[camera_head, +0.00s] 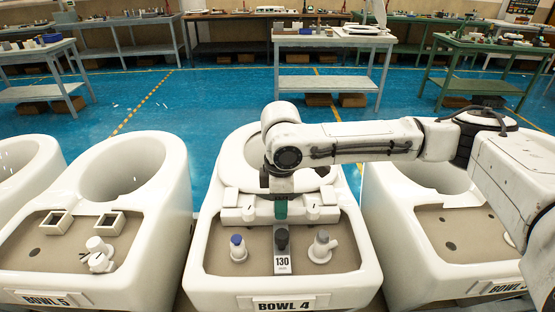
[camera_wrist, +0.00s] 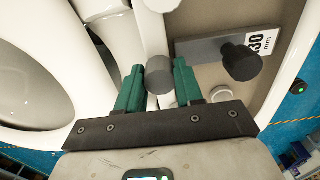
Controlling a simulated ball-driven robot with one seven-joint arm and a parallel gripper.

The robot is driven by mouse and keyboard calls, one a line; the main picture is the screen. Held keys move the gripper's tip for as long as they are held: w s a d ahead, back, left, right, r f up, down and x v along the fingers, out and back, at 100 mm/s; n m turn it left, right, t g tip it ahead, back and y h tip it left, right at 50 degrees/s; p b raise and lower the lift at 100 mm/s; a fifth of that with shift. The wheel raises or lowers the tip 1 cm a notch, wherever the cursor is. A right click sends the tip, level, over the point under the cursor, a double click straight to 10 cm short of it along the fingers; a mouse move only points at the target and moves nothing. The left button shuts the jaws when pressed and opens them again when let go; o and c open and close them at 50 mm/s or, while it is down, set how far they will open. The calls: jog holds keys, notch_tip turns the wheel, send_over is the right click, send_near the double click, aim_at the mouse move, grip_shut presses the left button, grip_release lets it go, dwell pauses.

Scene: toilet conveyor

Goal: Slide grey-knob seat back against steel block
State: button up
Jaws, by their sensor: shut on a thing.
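My gripper (camera_head: 281,208) has green fingers and comes down over the middle of the bowl marked BOWL 4. In the wrist view my gripper (camera_wrist: 160,82) is shut on a grey cylindrical knob (camera_wrist: 159,72). The white seat (camera_head: 232,175) lies over the bowl opening, partly hidden by my arm; its white hinge pieces (camera_head: 240,213) show beside the fingers. The steel block (camera_head: 282,264) lies just in front of the gripper, with a 130 mm label and a dark knob (camera_head: 282,236). The block also shows in the wrist view (camera_wrist: 203,50). I cannot tell whether seat and block touch.
A blue-topped fitting (camera_head: 238,247) stands left of the block and a white fitting (camera_head: 321,247) with a grey top right of it. BOWL 5 (camera_head: 110,215) is to the left, another bowl (camera_head: 440,225) to the right. Workbenches (camera_head: 335,40) stand beyond the blue floor.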

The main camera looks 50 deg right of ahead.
jog(key=shift+c, duration=0.7)
jog(key=shift+s+a+f, duration=0.1)
jog(key=shift+s+a, duration=0.45)
jog(key=shift+a, duration=0.15)
dwell(0.9)
jog(key=o, duration=0.9)
jog(key=shift+p, duration=0.3)
notch_tip(320, 180, up, 7)
jog(key=p, duration=0.6)
jog(key=shift+p, duration=0.4)
